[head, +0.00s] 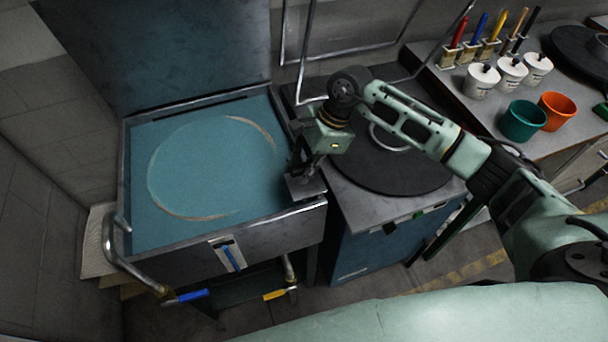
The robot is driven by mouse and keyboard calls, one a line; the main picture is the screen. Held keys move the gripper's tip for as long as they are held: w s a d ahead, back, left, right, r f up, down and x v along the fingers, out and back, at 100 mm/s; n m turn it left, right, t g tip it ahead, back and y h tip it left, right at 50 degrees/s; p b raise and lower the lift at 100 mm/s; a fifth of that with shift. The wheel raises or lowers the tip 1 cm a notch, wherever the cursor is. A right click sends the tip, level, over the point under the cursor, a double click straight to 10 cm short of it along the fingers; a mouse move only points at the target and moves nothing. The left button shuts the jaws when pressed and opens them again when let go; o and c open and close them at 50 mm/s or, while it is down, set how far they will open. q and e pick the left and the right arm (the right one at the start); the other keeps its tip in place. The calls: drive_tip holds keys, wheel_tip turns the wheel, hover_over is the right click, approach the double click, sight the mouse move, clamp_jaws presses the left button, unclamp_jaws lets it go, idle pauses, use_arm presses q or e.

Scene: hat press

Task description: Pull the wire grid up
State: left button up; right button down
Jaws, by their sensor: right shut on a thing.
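An open press box has a flat teal bed (215,165) with a pale, worn ring on it and a metal rim (225,236). I cannot make out separate wires of the wire grid on the bed. My right gripper (305,188) reaches in from the right and points down at the front right corner of the box. It is shut at this edge, apparently on the wire grid, but the gripper hides the held part. My left gripper is not in view.
The raised lid (155,45) stands behind the bed. A bent handle (115,255) is at the front left. To the right are a dark round plate (385,175), a bent metal rod, and a table with brushes, white pots, a green cup (522,121) and an orange cup (557,111).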

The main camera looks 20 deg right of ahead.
wheel_tip(320, 180, up, 18)
drive_tip(key=p, duration=0.2)
drive_tip(key=shift+w+r, duration=0.15)
drive_tip(key=c, duration=2)
unclamp_jaws()
drive_tip(key=o, duration=0.4)
drive_tip(key=v, duration=1.2)
drive_tip(key=shift+d, duration=0.1)
